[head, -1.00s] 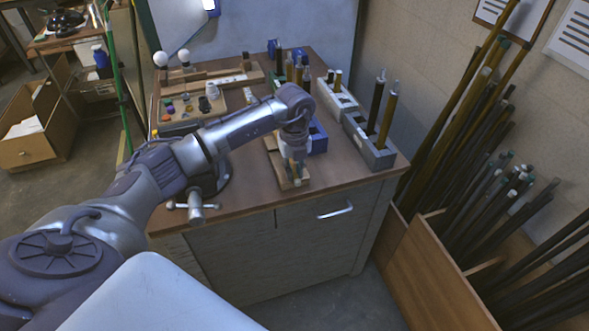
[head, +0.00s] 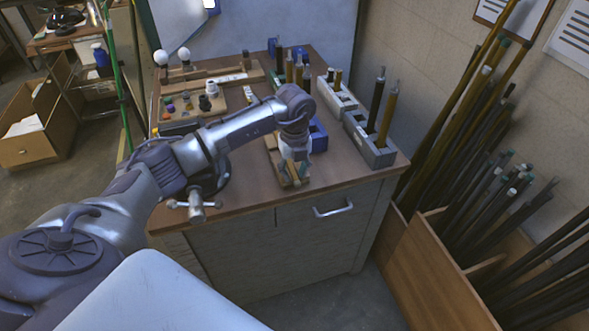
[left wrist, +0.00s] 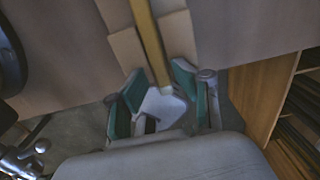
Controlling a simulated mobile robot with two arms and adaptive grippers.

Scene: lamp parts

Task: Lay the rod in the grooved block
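The yellow-brown rod (left wrist: 148,38) lies along the middle of the pale wooden grooved block (left wrist: 127,48) in the left wrist view, with block wood on both sides of it. It looks seated in the groove, but its depth is hard to tell. The block (head: 271,145) also shows at the table's front in the head view, partly behind my arm. My left gripper (head: 292,176) is over the block's near end. Its green-padded fingers are apart, one on each side of the rod's near end, in the left wrist view (left wrist: 158,97). My right gripper is out of view.
A grey holder (head: 372,147) with two upright rods stands right of the block. A blue holder (head: 318,136) sits close behind my gripper. A tray of small parts (head: 190,104) lies at the left. The table's front edge is just below my gripper.

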